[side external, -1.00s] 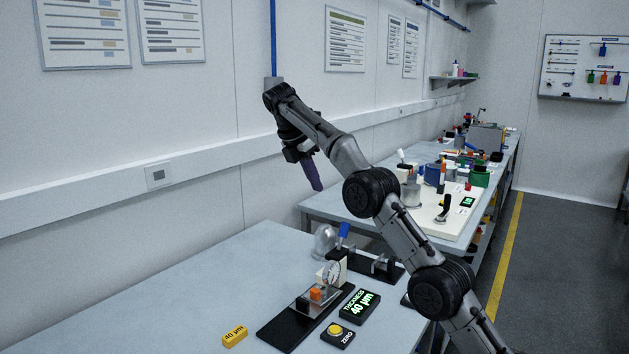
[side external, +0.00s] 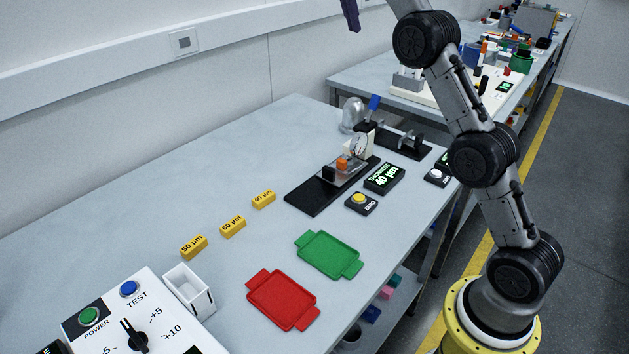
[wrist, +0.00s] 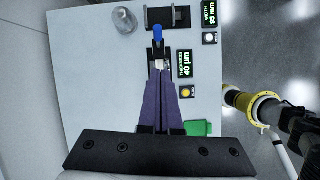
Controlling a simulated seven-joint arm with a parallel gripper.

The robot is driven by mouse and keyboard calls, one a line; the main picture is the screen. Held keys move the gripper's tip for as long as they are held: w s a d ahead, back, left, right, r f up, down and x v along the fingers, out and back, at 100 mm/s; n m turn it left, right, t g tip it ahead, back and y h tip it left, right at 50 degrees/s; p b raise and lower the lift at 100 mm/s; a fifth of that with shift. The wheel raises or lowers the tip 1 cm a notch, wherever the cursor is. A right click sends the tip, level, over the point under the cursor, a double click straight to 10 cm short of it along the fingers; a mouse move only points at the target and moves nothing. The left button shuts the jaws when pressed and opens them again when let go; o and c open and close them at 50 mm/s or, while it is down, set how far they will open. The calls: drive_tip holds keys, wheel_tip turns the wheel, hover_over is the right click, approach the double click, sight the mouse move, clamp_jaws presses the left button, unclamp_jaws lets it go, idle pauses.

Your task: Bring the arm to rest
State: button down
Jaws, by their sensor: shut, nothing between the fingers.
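My gripper is mostly out of the side external view; only a dark purple finger (side external: 352,14) shows at the top edge. In the wrist view my gripper (wrist: 161,80) has its two long purple fingers together, with nothing held between them. It points down over the bench (side external: 130,240), with the thickness gauge stand (wrist: 160,62) beyond the fingertips in that view. In the side external view the finger hangs well above the bench, apart from everything on it. The wrist housing is outside the side external view.
A gauge (side external: 358,146) with a blue lever stands on the bench beside a "40 µm" display (side external: 384,178). Nearer are a green tray (side external: 328,254), a red tray (side external: 282,299), yellow blocks (side external: 233,225), a white bin (side external: 188,290) and a control box (side external: 110,325).

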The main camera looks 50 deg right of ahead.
drive_tip(key=s+a+r+t, duration=0.2)
drive_tip(key=s+a+r, duration=0.4)
drive_tip(key=s+r, duration=0.3)
drive_tip(key=s+a+f+m+t+y, duration=0.1)
drive_tip(key=s+a+f+m+t, duration=0.2)
drive_tip(key=s, duration=0.7)
drive_tip(key=s+a+f+m+y, duration=0.1)
drive_tip(key=s+a+f+m, duration=0.2)
drive_tip(key=f, duration=0.4)
drive_tip(key=s+a+f+m+y, duration=0.1)
drive_tip(key=s+a+f+m, duration=0.2)
drive_tip(key=s+f+m, duration=0.2)
drive_tip(key=s+a+f+m+t+y, duration=0.1)
drive_tip(key=f+m, duration=0.4)
drive_tip(key=f, duration=0.6)
drive_tip(key=shift+s+a+f+y, duration=0.2)
drive_tip(key=shift+s+a+y, duration=0.3)
drive_tip(key=shift+s+a, duration=0.85)
